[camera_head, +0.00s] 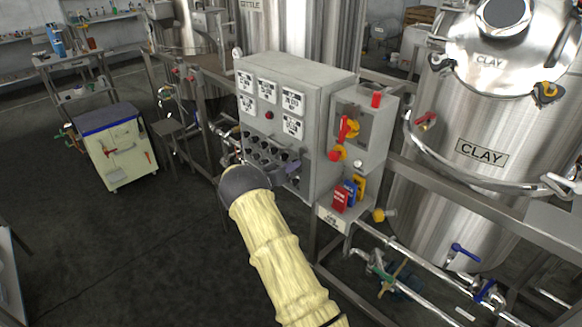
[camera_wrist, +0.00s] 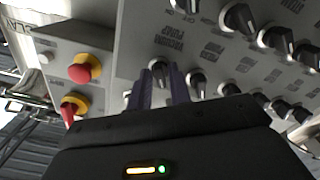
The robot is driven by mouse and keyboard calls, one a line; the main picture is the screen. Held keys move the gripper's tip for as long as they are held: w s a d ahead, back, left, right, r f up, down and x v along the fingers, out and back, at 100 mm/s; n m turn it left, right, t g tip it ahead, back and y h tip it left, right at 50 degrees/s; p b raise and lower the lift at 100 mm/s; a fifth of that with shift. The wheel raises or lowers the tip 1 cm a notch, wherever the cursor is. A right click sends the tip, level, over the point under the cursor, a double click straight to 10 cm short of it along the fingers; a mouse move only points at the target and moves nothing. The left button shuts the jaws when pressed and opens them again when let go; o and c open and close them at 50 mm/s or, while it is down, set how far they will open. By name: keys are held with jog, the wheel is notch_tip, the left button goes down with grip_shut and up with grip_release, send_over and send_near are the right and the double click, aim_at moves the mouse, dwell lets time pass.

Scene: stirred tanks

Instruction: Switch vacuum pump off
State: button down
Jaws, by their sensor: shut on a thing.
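The grey control panel (camera_head: 325,110) carries rows of black rotary knobs below its dials. In the wrist view, the vacuum pump knob (camera_wrist: 159,68) sits under its "VACUUM PUMP" label, black with a pale pointer line. My gripper (camera_wrist: 166,80) has its two dark purple fingers on either side of this knob and is shut on it. The fingers hide the sides of the knob. In the head view, my gripper (camera_head: 293,166) is at the lower right of the knob rows, and the knob it holds cannot be made out.
Other knobs (camera_wrist: 240,18) crowd close to the right of my fingers. Red-and-yellow stop buttons (camera_wrist: 84,68) are on the left. A box with a red and yellow handle (camera_head: 345,130) and the steel CLAY tank (camera_head: 470,190) stand to the right. Open floor (camera_head: 180,250) lies left.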

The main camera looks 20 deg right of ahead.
jog(key=c, duration=1.5)
grip_release()
jog(key=shift+a, duration=0.1)
jog(key=b+v, duration=0.2)
jog(key=v, duration=1.5)
jog(key=shift+a+b, duration=0.2)
jog(key=shift+b, duration=0.15)
jog(key=shift+r, duration=0.1)
